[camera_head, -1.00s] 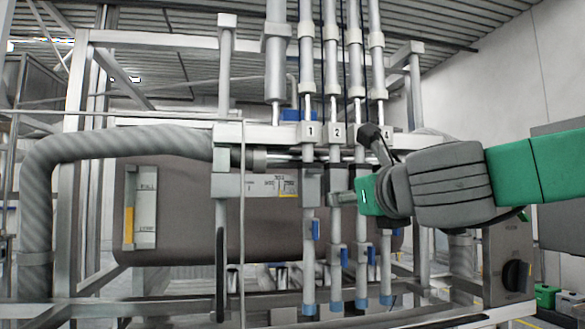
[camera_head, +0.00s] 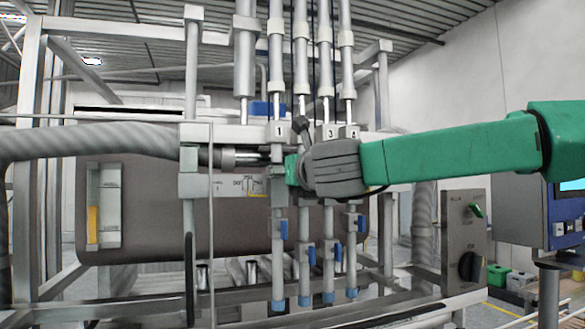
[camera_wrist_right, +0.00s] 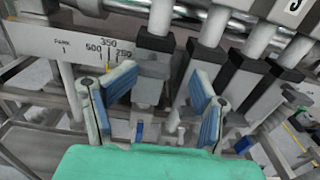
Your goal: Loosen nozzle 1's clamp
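Nozzle 1 (camera_head: 278,225) is a vertical grey tube under the white label "1", with a blue valve handle and blue tip. Its clamp seems to be the grey block with a dark collar (camera_wrist_right: 154,43) ahead of my fingers in the right wrist view; in the head view my gripper partly covers that area. My right gripper (camera_wrist_right: 155,98) is open, its two blue-padded fingers spread to either side of nozzle 1's line. In the head view the right gripper (camera_head: 288,170) is beside nozzle 1. My left gripper is not in view.
The neighbouring nozzles (camera_head: 328,255) stand close on the right. A scale plate (camera_wrist_right: 85,48) is left of the fingers. A frame post (camera_head: 191,200) and thick hose (camera_head: 80,143) stand left. A control box (camera_head: 463,238) is at the right.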

